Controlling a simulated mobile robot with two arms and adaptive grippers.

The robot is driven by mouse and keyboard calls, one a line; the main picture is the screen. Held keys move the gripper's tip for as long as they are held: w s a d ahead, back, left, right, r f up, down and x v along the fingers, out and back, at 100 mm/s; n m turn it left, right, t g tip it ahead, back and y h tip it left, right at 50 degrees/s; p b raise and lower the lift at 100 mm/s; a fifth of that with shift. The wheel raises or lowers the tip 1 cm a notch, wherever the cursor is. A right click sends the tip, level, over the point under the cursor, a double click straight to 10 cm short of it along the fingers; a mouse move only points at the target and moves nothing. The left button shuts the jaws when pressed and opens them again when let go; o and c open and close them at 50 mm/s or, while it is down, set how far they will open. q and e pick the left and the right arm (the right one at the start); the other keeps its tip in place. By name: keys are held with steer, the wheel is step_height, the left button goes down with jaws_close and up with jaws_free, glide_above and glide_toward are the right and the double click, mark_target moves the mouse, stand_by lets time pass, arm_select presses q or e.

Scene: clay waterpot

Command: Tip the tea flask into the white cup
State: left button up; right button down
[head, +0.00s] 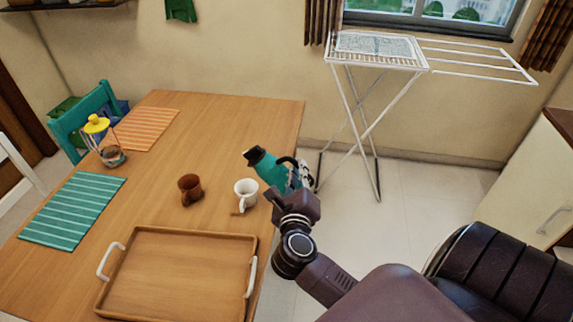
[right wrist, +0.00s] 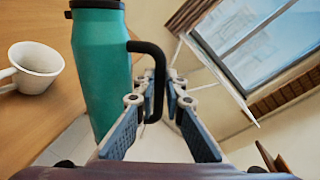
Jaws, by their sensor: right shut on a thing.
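The teal tea flask (head: 270,168) with a black top is held near the table's right edge. It leans to the left in the head view, its top up and left, just behind the white cup as pictured. My right gripper (head: 301,176) is shut on the flask's black handle. The right wrist view shows the flask (right wrist: 100,75) with its handle between the fingers (right wrist: 160,95). The white cup (head: 246,188) stands upright on the table and also shows in the right wrist view (right wrist: 36,66). Its inside looks pale. My left gripper is out of view.
A brown cup (head: 190,189) stands left of the white cup on the wooden table (head: 220,125). A wooden tray (head: 180,234) lies in front. A yellow-topped lantern (head: 97,125) and striped mats (head: 72,212) are farther left. A drying rack (head: 372,130) stands behind right.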

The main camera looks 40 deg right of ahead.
steer(key=shift+r, duration=0.1)
steer(key=shift+a+n+p, duration=0.1)
steer(key=shift+n+p, duration=0.4)
steer(key=shift+p, duration=0.55)
steer(key=shift+w+f+n+g+p, duration=0.1)
steer(key=shift+f+n+g+p, duration=0.25)
steer(key=shift+p, duration=0.15)
stand_by(0.5)
steer(key=shift+p, duration=0.5)
steer(key=shift+w+a+f+n+p, duration=0.15)
steer(key=shift+n+p, duration=0.2)
steer(key=shift+p, duration=0.3)
stand_by(0.9)
steer(key=shift+w+a+f+n+p, duration=0.3)
steer(key=shift+n+p, duration=0.3)
steer(key=shift+p, duration=0.7)
stand_by(2.5)
